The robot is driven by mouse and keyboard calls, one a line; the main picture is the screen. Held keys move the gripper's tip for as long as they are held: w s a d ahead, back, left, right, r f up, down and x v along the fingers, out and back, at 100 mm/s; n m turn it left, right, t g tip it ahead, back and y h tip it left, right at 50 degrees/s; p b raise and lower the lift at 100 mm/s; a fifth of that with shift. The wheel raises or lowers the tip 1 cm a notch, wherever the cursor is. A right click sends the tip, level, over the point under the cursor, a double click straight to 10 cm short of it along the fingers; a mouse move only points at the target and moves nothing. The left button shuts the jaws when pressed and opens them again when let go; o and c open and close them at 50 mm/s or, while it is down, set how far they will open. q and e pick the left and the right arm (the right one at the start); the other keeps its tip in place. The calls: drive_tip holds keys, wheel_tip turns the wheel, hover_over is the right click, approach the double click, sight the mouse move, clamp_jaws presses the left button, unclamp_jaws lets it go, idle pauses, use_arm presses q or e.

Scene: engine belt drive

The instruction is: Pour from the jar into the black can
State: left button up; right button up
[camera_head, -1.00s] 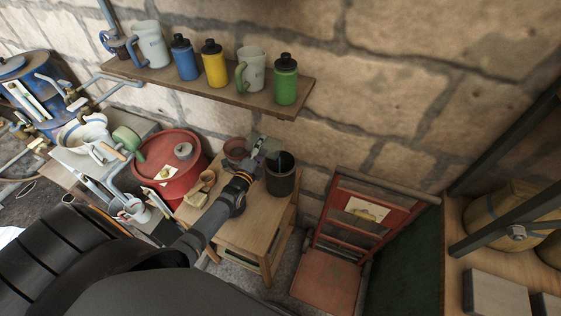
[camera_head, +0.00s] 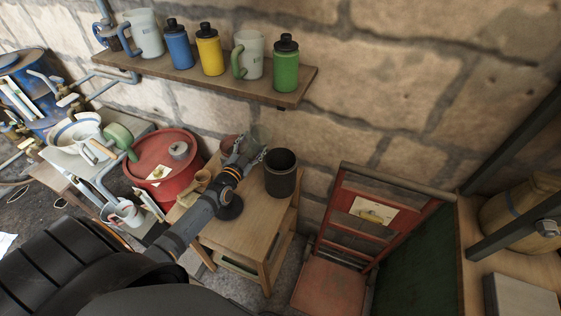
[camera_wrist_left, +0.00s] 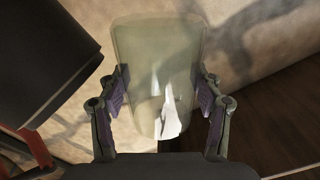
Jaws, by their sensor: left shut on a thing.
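My left gripper (camera_head: 250,148) is shut on a translucent, pale greenish jar (camera_head: 263,134), just left of and behind the black can. In the left wrist view, the jar (camera_wrist_left: 158,60) sits between both fingers (camera_wrist_left: 161,92), with a bright white patch low in it; I cannot tell whether this is contents or a reflection. The black can (camera_head: 281,181) stands upright and open on the small wooden table; its inside looks dark. It also shows large and tilted at the left of the wrist view (camera_wrist_left: 40,65). The jar and can look apart. My right gripper is not in view.
The small wooden table (camera_head: 250,238) also holds a reddish pot (camera_head: 229,144) and a small wooden item (camera_head: 196,187). A red drum (camera_head: 160,158) stands left, a red chair (camera_head: 330,285) right. A wall shelf (camera_head: 205,84) with mugs and bottles hangs above.

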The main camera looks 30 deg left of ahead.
sight(243, 147)
use_arm(q)
drive_tip(key=a+f+n+b, duration=0.1)
drive_tip(key=n, duration=0.1)
drive_tip(key=a+f+n+b, duration=0.1)
drive_tip(key=n, duration=0.1)
drive_tip(key=shift+a+f, duration=0.2)
drive_tip(key=shift+f, duration=0.1)
drive_tip(key=shift+a+r+n, duration=0.45)
drive_tip(key=shift+r+n, duration=0.15)
drive_tip(key=shift+n, duration=0.6)
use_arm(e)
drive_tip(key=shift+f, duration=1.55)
use_arm(q)
wheel_tip(243, 147, up, 4)
drive_tip(key=p, duration=0.4)
drive_tip(key=shift+s+r+p, duration=0.1)
drive_tip(key=shift+r+p, duration=0.05)
drive_tip(key=shift+p, duration=0.15)
drive_tip(key=shift+f, duration=0.2)
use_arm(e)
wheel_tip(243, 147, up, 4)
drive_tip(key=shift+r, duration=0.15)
